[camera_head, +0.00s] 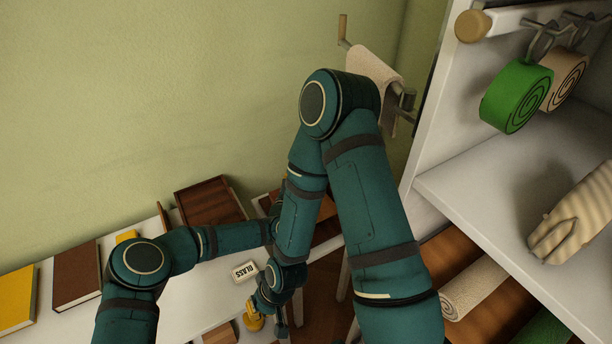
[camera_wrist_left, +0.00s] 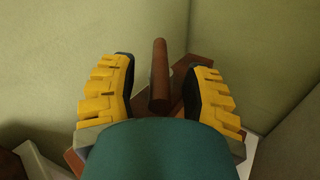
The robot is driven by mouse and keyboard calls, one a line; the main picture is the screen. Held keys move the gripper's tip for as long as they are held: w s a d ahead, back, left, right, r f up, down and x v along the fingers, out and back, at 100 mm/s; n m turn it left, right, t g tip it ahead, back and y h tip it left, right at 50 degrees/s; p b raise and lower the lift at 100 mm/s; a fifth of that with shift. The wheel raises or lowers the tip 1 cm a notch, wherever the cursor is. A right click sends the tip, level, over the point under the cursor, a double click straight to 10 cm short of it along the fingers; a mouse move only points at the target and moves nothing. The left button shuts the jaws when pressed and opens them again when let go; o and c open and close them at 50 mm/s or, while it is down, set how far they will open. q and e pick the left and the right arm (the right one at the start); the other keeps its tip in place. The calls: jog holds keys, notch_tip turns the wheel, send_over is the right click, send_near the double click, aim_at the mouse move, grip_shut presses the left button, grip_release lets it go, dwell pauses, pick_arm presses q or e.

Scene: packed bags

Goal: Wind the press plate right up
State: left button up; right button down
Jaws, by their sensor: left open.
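In the left wrist view, my left gripper (camera_wrist_left: 160,95) is open. A brown wooden rod (camera_wrist_left: 159,70), perhaps the press's handle, stands between its two yellow fingers with a gap on each side. Brown wooden parts (camera_wrist_left: 205,68) show behind it; I cannot tell which of them is the press plate. In the head view the left gripper is hidden behind my right arm, and a brown wooden piece (camera_head: 325,222) shows beside that arm. My right gripper (camera_head: 254,318) points down near the bottom of the head view, small and partly hidden; its opening is unclear.
A brown wooden tray (camera_head: 205,187) stands at the back of the white table (camera_head: 215,278). A GLASS label (camera_head: 245,270) lies near my right wrist. A brown book (camera_head: 77,275) and a yellow book (camera_head: 15,298) lie left. A white shelf unit (camera_head: 470,190) stands right.

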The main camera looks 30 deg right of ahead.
pick_arm(q)
jog(key=shift+w+d, duration=0.15)
jog(key=shift+d, duration=0.05)
grip_shut()
jog(key=shift+r, duration=0.1)
jog(key=shift+t, duration=0.3)
jog(key=n+t+y, duration=0.3)
jog(key=shift+s+d+r, duration=0.1)
jog(key=shift+s+d, duration=0.2)
jog(key=shift+w+n+t+y, duration=0.1)
jog(key=shift+n+t+y, duration=0.75)
jog(key=shift+y, duration=0.35)
